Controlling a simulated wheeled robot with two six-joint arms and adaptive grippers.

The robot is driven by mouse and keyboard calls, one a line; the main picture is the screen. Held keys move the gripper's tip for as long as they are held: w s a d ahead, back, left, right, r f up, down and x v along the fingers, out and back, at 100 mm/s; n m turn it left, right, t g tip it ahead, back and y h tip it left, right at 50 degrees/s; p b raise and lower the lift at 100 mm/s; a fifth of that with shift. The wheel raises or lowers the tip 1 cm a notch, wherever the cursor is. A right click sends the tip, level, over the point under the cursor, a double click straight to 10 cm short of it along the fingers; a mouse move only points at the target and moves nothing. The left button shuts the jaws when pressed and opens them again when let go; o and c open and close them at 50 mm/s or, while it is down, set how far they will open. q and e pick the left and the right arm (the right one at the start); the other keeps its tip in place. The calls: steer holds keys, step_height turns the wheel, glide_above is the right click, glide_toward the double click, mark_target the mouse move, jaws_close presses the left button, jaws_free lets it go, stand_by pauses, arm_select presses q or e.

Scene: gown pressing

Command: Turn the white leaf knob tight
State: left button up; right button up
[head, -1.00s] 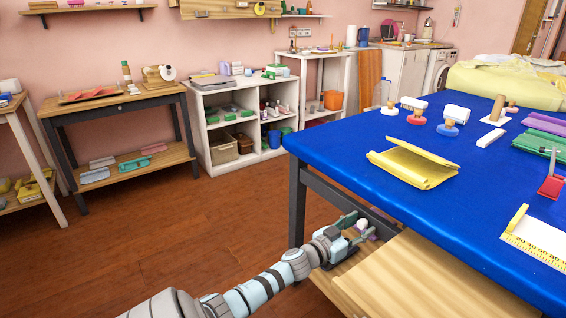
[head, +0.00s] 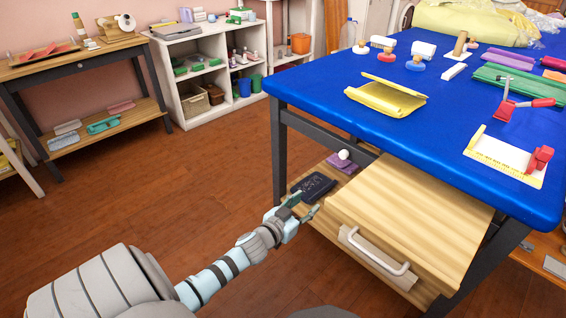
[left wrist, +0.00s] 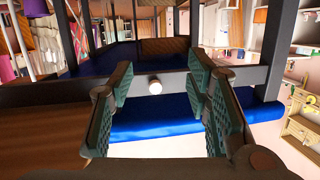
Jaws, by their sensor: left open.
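The white knob (head: 343,154) is a small round ball below the near left edge of the blue table (head: 420,120), just above a purple item on the lower shelf. My left gripper (head: 303,207) is open and empty, in front of the knob and lower in the picture, apart from it. In the left wrist view the white knob (left wrist: 155,86) shows on a dark bar, between the open green-padded fingers (left wrist: 160,100) and beyond them. How tight the knob is cannot be told. My right gripper is not in view.
A wooden drawer (head: 405,225) with a white handle (head: 375,252) juts out right of my left gripper. A dark flat item (head: 313,186) and a purple item (head: 342,164) lie on the shelf. A dark table leg (head: 279,155) stands left of the knob. The floor at left is clear.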

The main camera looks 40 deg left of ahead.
arm_select(q)
steer(key=s+d+f+g+b, duration=0.2)
steer(key=s+d+f+g, duration=0.1)
steer(key=s+f, duration=0.4)
steer(key=s+d+f+g+y+b, duration=0.1)
steer(key=s+d+f+g+b, duration=0.1)
steer(key=s+f, duration=0.5)
steer(key=shift+s+d+f+g, duration=0.25)
steer(key=shift+d+f+g, duration=0.15)
steer(key=shift+g, duration=0.8)
